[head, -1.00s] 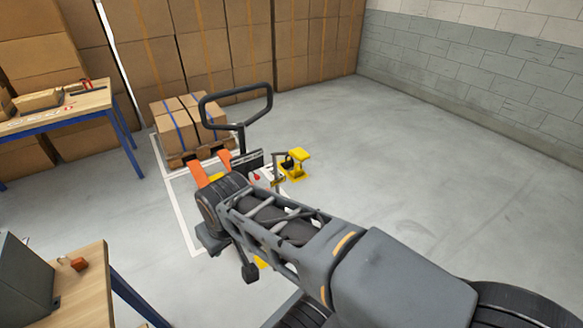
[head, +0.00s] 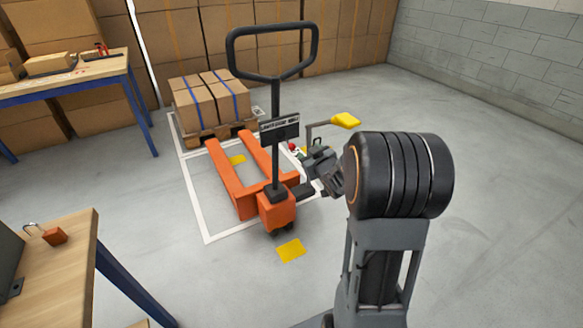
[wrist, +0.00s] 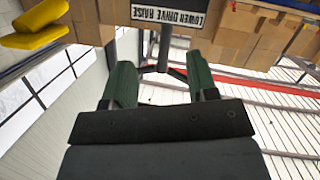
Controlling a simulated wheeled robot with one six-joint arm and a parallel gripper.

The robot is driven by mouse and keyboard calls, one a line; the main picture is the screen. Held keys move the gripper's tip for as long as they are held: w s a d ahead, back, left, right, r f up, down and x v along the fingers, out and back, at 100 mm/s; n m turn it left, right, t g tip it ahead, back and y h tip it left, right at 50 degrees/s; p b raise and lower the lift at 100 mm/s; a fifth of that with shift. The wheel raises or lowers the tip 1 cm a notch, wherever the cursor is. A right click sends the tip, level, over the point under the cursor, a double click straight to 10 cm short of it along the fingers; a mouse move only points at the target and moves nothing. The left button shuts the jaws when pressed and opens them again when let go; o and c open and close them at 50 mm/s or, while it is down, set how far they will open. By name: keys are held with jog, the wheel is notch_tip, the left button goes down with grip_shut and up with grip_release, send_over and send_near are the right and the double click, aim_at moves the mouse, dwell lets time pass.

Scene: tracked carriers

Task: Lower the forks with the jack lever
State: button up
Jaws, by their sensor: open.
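The orange pallet jack (head: 277,212) stands upright in the head view, its two forks (head: 226,172) pointing at the pallet. Its black loop handle (head: 233,50) rises on a post with a label plate (head: 279,129). In the wrist view the plate (wrist: 196,12) reads LOWER DRIVE RAISE upside down. I cannot clearly single out the lever; it may be by the plate. My gripper (head: 316,166) is right of the handle post. In the wrist view my gripper (wrist: 160,78) has its dark green fingers apart with nothing gripped, facing the plate and apart from it. Fork height is unclear.
A pallet (head: 208,132) carries several strapped cartons (head: 212,100). A yellow-topped post (head: 345,120) stands close to my gripper. Tables stand at the left (head: 70,77) and front left (head: 60,255). Stacked boxes line the back. Floor at the right is clear.

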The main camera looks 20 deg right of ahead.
jog(key=n+t+y+b, duration=0.1)
jog(key=t+y+b, duration=0.1)
jog(key=b, duration=0.1)
send_near(294, 149)
jog(key=s, duration=0.3)
jog(key=w, duration=0.4)
jog(key=w+b, duration=0.1)
jog(key=w, duration=0.4)
jog(key=w+a+b, duration=0.1)
jog(key=w, duration=0.4)
grip_shut()
